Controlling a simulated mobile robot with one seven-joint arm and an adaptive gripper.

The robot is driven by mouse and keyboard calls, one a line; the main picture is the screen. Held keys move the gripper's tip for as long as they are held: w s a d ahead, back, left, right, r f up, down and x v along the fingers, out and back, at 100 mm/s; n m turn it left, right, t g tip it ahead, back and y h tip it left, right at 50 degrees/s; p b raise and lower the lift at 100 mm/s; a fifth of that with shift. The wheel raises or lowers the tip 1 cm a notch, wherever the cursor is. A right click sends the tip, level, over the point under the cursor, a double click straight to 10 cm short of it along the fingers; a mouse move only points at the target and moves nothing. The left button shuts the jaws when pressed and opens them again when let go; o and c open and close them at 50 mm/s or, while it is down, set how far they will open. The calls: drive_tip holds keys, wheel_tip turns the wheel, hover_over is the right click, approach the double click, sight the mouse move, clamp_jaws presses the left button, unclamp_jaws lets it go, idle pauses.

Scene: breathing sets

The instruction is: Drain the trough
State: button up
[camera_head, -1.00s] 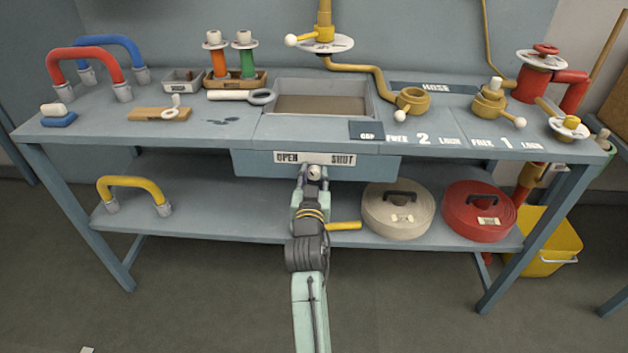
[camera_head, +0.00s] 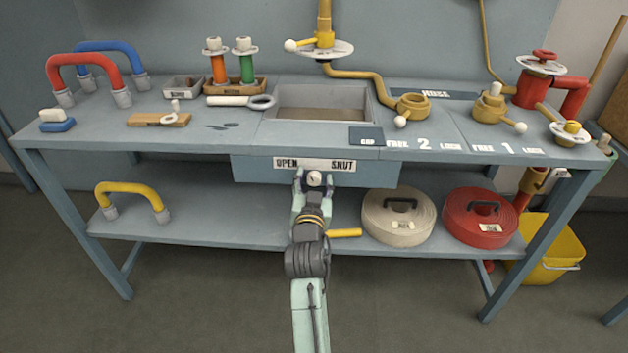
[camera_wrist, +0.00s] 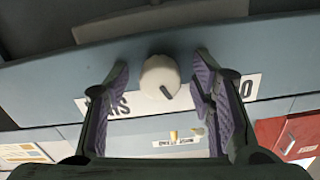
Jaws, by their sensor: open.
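The trough (camera_head: 320,92) is a grey open basin sunk into the bench top. A brown surface (camera_head: 322,113) shows low inside it, with the grey walls bare above. A round white knob (camera_head: 314,179) sits on the bench's front panel, below a white label (camera_head: 315,164) reading OPEN at left and SHUT at right. In the wrist view the label is upside down, and the dark mark on the knob (camera_wrist: 160,77) points down and right, toward the label's O end. My gripper (camera_wrist: 158,90) is open, its purple-padded fingers on both sides of the knob with gaps.
Two coiled hoses, cream (camera_head: 398,217) and red (camera_head: 480,218), lie on the lower shelf to the right of my arm. A yellow handle (camera_head: 132,198) stands on the shelf at left. Brass pipe fittings (camera_head: 411,104) stand right of the trough. The floor in front is clear.

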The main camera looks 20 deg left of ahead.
drive_tip(key=v, duration=1.2)
